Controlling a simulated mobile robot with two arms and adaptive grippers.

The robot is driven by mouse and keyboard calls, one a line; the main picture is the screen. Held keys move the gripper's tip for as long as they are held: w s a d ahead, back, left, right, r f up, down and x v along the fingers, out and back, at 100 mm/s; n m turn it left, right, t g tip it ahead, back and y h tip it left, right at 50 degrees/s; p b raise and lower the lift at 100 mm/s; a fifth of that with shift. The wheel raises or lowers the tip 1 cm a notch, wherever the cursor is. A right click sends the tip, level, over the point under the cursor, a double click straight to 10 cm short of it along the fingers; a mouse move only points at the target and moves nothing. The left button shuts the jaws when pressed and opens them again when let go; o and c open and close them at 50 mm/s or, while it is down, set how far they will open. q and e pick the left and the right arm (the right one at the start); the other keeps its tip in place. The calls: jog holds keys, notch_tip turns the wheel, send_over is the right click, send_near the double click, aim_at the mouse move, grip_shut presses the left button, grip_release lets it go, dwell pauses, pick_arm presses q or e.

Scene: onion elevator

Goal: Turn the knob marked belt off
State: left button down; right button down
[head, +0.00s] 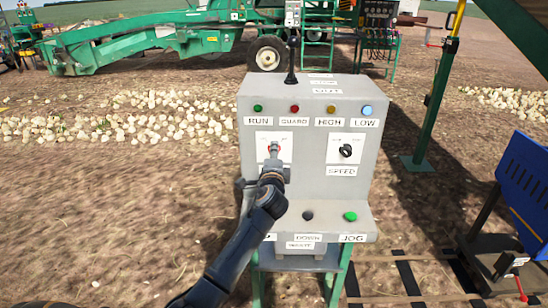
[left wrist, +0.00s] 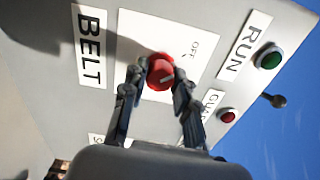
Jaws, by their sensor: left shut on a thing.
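The belt knob is red and sits on a white plate on the front of the grey control box; it shows in the left wrist view (left wrist: 160,72) and just above my gripper in the head view (head: 274,147). The plate (left wrist: 190,42) carries the word OFF, and the label BELT (left wrist: 90,45) is beside it. My left gripper (left wrist: 162,78) is shut on the red knob, one finger on each side. In the head view my left gripper (head: 272,166) covers the label below the knob. My right gripper is not in view.
The control box (head: 308,190) also has a black speed knob (head: 346,151), a lever (head: 291,62) on top, a row of lamps and a green jog button (head: 350,216). A blue machine part (head: 525,180) stands at the right. Onions lie on the ground behind.

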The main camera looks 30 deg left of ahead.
pick_arm(q)
jog(key=shift+n, duration=0.5)
jog(key=c, duration=1)
grip_release()
jog(key=v, duration=1.2)
jog(key=shift+f, duration=0.1)
